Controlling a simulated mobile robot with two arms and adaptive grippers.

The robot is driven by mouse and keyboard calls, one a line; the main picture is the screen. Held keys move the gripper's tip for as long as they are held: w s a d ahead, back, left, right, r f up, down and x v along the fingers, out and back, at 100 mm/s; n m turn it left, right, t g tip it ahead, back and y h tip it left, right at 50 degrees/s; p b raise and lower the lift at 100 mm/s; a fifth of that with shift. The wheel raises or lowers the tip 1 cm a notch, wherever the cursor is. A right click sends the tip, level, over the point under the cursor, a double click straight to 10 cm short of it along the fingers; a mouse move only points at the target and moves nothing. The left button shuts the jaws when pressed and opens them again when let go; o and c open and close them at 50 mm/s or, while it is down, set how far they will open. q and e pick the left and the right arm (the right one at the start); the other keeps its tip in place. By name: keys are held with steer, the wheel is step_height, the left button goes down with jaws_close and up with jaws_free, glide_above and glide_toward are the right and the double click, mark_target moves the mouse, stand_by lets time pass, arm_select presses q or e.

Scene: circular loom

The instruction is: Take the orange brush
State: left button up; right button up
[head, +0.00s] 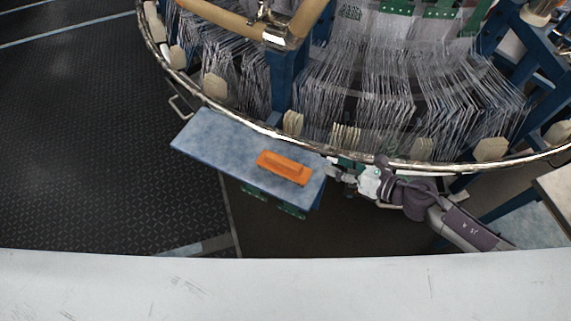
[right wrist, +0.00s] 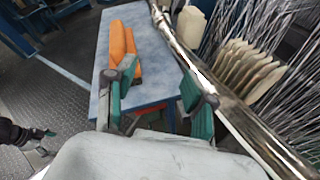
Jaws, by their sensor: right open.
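The orange brush (head: 284,167) lies on the right part of a small blue-grey table (head: 215,137), beside the loom's metal ring. My right gripper (head: 334,169) is at the right end of this table, just right of the brush and apart from it in the head view. In the right wrist view the brush (right wrist: 122,48) lies ahead, partly hidden behind the left finger. The right gripper (right wrist: 160,85) has its two fingers spread, with nothing between them. What looks like my left gripper (right wrist: 40,140) shows small at the lower left of the right wrist view, away from the table.
The loom's shiny ring (head: 250,124) runs close along the back of the table, with pale blocks (head: 292,123) and dense threads (head: 360,90) behind it. It passes close beside the right finger. The dark floor (head: 80,150) to the left is clear.

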mark_target(286, 161)
steer(key=s+a+r+n+g+y, duration=0.1)
steer(key=s+a+r+n+g, duration=0.25)
steer(key=n, duration=0.35)
steer(key=shift+t, duration=0.45)
steer(key=x, duration=0.2)
steer(key=p+x, duration=0.1)
steer(key=x, duration=0.3)
steer(key=shift+w+a+r, duration=0.15)
steer(key=shift+a, duration=0.25)
steer(key=shift+p+x, duration=0.45)
steer(key=shift+x, duration=2.7)
arm_select(q)
steer(key=shift+w+r, duration=0.15)
steer(key=shift+r, duration=0.65)
arm_select(e)
steer(key=shift+w+d, duration=0.1)
jaws_close()
